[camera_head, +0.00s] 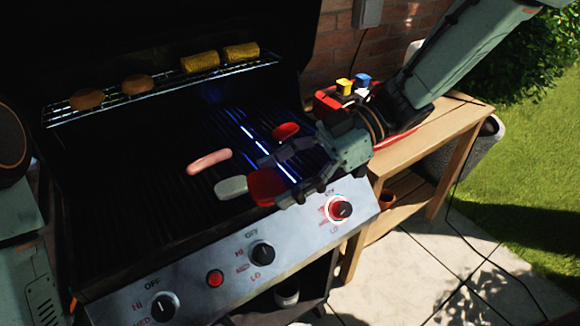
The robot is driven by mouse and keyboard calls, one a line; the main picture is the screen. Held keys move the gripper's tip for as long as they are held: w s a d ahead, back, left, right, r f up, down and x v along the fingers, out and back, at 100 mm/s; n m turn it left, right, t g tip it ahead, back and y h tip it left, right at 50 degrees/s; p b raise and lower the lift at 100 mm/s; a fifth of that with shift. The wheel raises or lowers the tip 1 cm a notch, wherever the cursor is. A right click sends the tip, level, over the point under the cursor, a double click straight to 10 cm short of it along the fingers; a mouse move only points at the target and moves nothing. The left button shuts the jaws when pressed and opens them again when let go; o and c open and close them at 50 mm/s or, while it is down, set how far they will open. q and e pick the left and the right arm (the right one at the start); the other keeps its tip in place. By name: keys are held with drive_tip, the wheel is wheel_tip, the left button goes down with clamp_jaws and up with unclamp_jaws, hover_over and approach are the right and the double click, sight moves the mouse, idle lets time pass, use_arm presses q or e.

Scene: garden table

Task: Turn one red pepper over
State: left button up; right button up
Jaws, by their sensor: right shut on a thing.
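My right gripper (272,181) reaches in from the upper right over the right front of the grill. It is shut on a red pepper piece (264,187), with one finger behind it and one in front. The held piece is close above the grate or touching it; I cannot tell which. A second red pepper piece (286,130) lies on the grate farther back, behind the gripper's fingers. My left arm shows only in part at the left edge; its gripper is out of the picture.
A pale grey oval piece (231,187) lies beside the held pepper, and a sausage (209,161) behind it. Corn pieces (200,62) and round patties (87,99) sit on the upper rack (160,88). The knob panel (205,287) edges the front. A wooden side table (450,118) stands right.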

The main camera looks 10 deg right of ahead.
drive_tip(key=n+g, duration=0.1)
drive_tip(key=f+n+g, duration=0.1)
drive_tip(key=w+a+f+n+g+h, duration=0.1)
drive_tip(key=shift+f, duration=0.2)
drive_tip(key=shift+w+a+f+n+g+h, duration=0.4)
drive_tip(key=shift+f+n+g+h, duration=0.3)
drive_tip(key=shift+n+g, duration=0.25)
drive_tip(key=shift+w+a+f+n+g+h, duration=0.35)
drive_tip(key=shift+f+n+g+h, duration=0.2)
drive_tip(key=shift+f+n+g, duration=0.3)
drive_tip(key=shift+w+a+f+n+g+h, duration=0.4)
drive_tip(key=shift+f+n+g+h, duration=0.25)
drive_tip(key=shift+n+g, duration=0.4)
